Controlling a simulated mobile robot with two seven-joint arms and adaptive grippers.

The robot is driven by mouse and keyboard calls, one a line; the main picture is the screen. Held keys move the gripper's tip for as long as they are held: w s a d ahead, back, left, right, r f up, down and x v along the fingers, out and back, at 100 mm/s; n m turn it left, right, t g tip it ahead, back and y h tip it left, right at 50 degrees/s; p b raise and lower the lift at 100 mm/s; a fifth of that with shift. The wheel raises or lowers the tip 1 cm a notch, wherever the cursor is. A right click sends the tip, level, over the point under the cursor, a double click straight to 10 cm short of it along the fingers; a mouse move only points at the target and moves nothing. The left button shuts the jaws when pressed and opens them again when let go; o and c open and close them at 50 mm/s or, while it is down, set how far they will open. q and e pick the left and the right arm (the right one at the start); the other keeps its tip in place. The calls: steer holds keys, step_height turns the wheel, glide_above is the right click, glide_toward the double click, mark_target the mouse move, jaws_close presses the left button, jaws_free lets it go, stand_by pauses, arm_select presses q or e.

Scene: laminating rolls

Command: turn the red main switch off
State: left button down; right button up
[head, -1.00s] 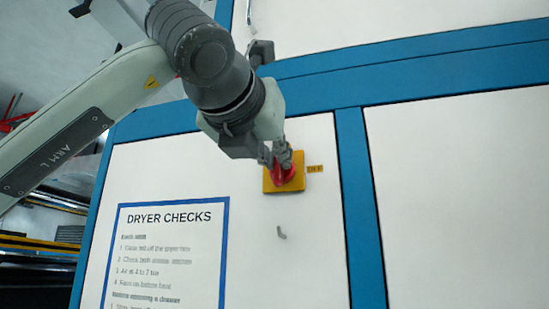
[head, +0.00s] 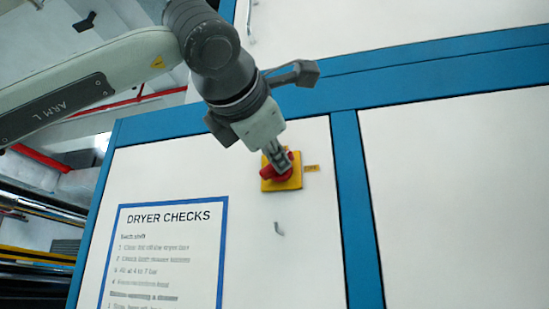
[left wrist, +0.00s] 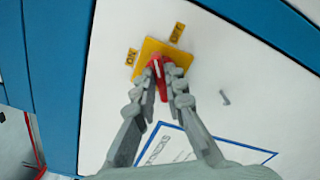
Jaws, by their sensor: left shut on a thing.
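The red main switch (head: 264,177) is a rotary handle on a square yellow plate (head: 285,184), mounted on the white panel. My left gripper (head: 281,165) is shut on the red handle from above left. In the left wrist view, the fingers (left wrist: 160,88) lie on both sides of the red handle (left wrist: 158,75), which has a white mark. The handle sits diagonally on the yellow plate (left wrist: 150,48), pointing between two small yellow labels. One label (left wrist: 132,57) seems to read ON; the other (left wrist: 177,32) is hard to read. My right gripper is out of view.
A DRYER CHECKS notice (head: 168,260) is on the panel left of the switch. A small grey hook-like piece (head: 279,228) sits below the switch. Blue frame bars (head: 357,210) border the panel. The panel on the right is bare.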

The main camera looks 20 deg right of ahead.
arm_select(q)
steer(key=shift+s+f+m, duration=0.1)
steer(key=shift+f+m, duration=0.05)
steer(key=shift+m, duration=3.25)
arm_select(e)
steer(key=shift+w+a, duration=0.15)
arm_select(q)
steer(key=shift+d, duration=0.1)
steer(key=c, duration=1.6)
jaws_free()
steer(key=v, duration=1.2)
